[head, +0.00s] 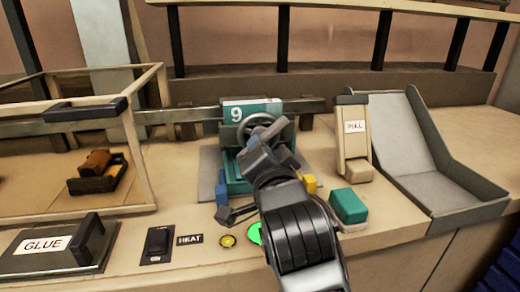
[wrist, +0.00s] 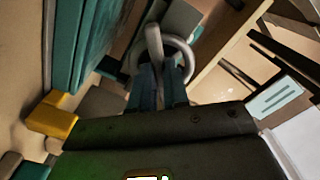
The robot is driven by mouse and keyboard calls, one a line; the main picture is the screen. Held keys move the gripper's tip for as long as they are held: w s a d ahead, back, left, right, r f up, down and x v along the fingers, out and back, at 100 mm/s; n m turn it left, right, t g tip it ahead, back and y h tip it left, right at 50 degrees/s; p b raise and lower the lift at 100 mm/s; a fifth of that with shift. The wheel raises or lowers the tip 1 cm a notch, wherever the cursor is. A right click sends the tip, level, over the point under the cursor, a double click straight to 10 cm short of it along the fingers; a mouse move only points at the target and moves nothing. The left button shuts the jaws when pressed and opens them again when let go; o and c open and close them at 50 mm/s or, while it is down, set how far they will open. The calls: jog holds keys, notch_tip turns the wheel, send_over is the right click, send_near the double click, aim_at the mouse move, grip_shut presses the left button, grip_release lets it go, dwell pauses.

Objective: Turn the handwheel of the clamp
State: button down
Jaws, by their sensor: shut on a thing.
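The clamp (head: 231,168) is a teal block on a grey base at the middle of the bench, with a plate marked "9" behind it. Its grey handwheel (head: 256,117) is a ring on the clamp's front. The handwheel also shows in the wrist view (wrist: 188,52), with a pale bar across it. My gripper (head: 264,138) is at the handwheel and hides its lower right part. In the wrist view the fingers (wrist: 160,80) are close together at the wheel's near rim and shut on it. The exact contact is partly hidden.
A glue box (head: 45,245) and a heat switch (head: 158,242) are at the left front. A glowing green button (head: 255,233) lies below my arm. A lever marked "PULL" (head: 355,140), a green block (head: 348,206) and a grey tray (head: 425,150) are at the right.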

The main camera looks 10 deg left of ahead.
jog(key=c, duration=1.1)
grip_release()
jog(key=shift+s, duration=0.1)
jog(key=shift+b+v, duration=0.65)
jog(key=shift+v, duration=3.2)
